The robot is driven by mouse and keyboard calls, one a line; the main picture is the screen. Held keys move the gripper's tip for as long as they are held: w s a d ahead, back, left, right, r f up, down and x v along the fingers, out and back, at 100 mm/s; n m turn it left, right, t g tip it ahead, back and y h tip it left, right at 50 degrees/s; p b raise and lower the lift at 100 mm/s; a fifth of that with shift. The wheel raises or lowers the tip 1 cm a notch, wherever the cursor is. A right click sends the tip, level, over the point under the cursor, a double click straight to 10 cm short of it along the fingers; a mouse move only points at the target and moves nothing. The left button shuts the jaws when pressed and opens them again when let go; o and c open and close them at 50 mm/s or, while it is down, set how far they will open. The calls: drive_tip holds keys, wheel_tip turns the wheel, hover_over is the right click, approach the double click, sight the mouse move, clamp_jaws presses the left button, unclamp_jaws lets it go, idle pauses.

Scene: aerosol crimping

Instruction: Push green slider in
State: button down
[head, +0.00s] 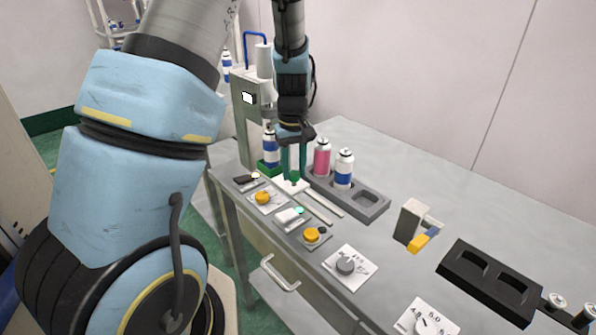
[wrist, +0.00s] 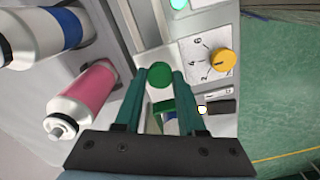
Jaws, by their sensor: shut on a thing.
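The green slider's round knob (head: 294,177) stands on a white plate near the front of the crimping machine. It also shows in the wrist view (wrist: 159,73). My gripper (head: 293,172) points down, with its teal fingers on either side of the knob, shut on it. A green can holder (head: 266,169) sits behind the knob under the machine. A blue-and-white can (head: 270,149) stands upright in it. In the wrist view the holder (wrist: 164,105) is partly hidden between my fingers.
A pink can (head: 322,157) and another blue-and-white can (head: 344,170) stand in a grey rack (head: 372,207) close to the right of my gripper. Yellow knobs (head: 262,198) and a lit green button (head: 299,210) line the table's front edge. A black tray (head: 475,292) lies farther right.

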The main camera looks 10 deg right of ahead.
drive_tip(key=shift+w+a+r, duration=0.1)
drive_tip(key=shift+w+a, duration=0.05)
drive_tip(key=shift+w, duration=0.15)
drive_tip(key=c, duration=0.8)
unclamp_jaws()
drive_tip(key=shift+c, duration=0.2)
drive_tip(key=o, duration=0.3)
drive_tip(key=shift+s, duration=0.1)
drive_tip(key=shift+o, duration=0.2)
wheel_tip(320, 180, up, 11)
drive_tip(key=b, duration=0.1)
